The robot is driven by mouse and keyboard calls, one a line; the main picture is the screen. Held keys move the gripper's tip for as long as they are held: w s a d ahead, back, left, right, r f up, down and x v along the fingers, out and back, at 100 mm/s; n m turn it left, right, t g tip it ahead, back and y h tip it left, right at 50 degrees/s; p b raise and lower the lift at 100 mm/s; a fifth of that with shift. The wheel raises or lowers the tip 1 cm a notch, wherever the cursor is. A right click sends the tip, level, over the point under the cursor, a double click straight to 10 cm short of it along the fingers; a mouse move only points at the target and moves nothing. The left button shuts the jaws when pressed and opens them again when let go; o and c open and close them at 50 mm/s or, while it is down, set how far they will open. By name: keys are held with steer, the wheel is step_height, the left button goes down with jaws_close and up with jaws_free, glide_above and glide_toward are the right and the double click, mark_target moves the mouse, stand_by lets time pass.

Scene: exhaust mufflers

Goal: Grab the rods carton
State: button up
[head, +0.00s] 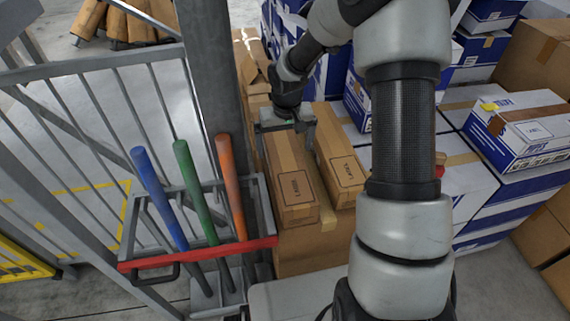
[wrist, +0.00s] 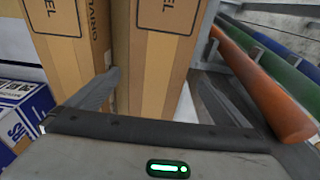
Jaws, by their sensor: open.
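Two long brown cartons lie side by side. I cannot read "rods" on either. The left carton (head: 291,188) has a dark-framed label at its near end. In the wrist view this carton (wrist: 164,62) is the one nearer the coloured bats. The other carton (head: 343,172) lies to its right, and it also shows in the wrist view (wrist: 68,50). My gripper (head: 284,142) is open over the far part of the left carton. In the wrist view, its fingers (wrist: 155,88) appear on either side of that carton, one near the gap between the cartons. Contact cannot be told.
A rack with a red bar (head: 200,253) holds blue, green and orange bats (head: 232,180) close to the left carton. A grey post (head: 215,90) and railing stand at left. Blue-white boxes (head: 520,128) are stacked at right.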

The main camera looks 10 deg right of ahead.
steer(key=f, duration=0.2)
steer(key=w+f+b, duration=0.1)
steer(key=f, duration=0.5)
steer(key=shift+w+d, duration=0.15)
steer(key=shift+d, duration=0.1)
steer(key=shift+r, duration=0.15)
steer(key=c, duration=1.9)
